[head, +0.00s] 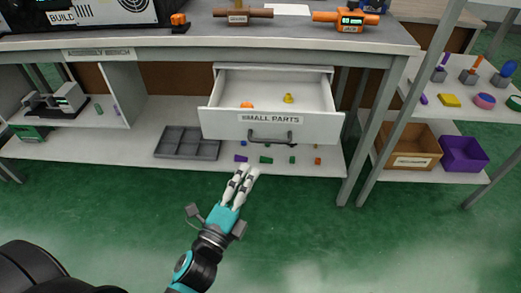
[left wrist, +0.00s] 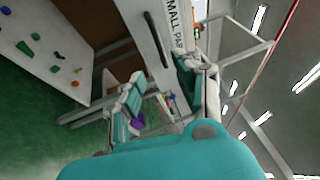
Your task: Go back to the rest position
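My left gripper (head: 247,171) reaches up from the bottom middle of the head view, in front of and just below the drawer. Its two fingers stand apart with nothing between them, which the left wrist view (left wrist: 160,95) also shows. The white drawer (head: 222,125), labelled SMALL PARTS, is pulled out under the assembly bench. Its dark handle (head: 270,138) is above and right of my fingertips in the head view, apart from them. In the left wrist view the handle (left wrist: 157,40) is near the top, beyond the fingers. My right gripper is not in view.
The drawer holds an orange piece (head: 246,105) and a yellow piece (head: 288,98). A grey divided tray (head: 188,143) and several small coloured parts lie on the lower shelf. A bench leg (head: 368,130) and a side rack stand at right. The green floor (head: 310,230) in front is clear.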

